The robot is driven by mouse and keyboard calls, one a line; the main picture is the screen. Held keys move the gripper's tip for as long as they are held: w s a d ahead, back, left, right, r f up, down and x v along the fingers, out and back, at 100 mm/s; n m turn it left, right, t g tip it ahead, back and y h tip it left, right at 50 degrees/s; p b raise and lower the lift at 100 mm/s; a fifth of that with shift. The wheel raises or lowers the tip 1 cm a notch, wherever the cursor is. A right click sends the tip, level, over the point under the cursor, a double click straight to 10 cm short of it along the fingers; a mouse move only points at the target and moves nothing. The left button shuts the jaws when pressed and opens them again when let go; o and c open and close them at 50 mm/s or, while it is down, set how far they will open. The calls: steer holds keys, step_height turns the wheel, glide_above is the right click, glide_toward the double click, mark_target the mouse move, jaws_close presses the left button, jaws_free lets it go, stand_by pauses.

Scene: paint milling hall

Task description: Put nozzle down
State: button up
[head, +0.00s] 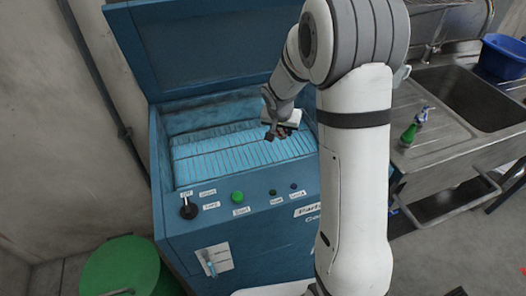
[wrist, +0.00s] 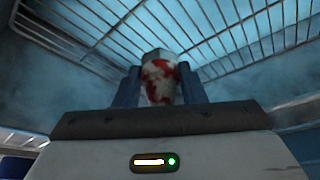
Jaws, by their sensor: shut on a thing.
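My gripper (head: 277,133) is over the open blue parts cleaner, above the right part of its wire rack (head: 225,155). In the wrist view my gripper (wrist: 159,88) is shut on the nozzle (wrist: 160,78), a small pale piece with red stains and a grey end. The nozzle points toward the rack (wrist: 105,30), whose bars show behind it. I cannot tell whether the nozzle touches the rack. In the head view the nozzle is too small and too covered by my gripper to make out clearly.
The cleaner's lid (head: 205,45) stands open at the back. Its front panel (head: 245,205) has a black knob and several buttons. A green drum lid (head: 120,268) is at the lower left. A sink (head: 485,95) with a green bottle (head: 410,133) and a blue tub (head: 502,58) stands at the right.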

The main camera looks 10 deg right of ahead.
mark_target(280, 138)
steer(key=f, duration=0.4)
steer(key=shift+a+f, duration=0.1)
steer(key=shift+a, duration=0.1)
steer(key=shift+f+b, duration=0.55)
steer(key=shift+f, duration=1.3)
steer(key=shift+f, duration=0.1)
steer(key=o, duration=1)
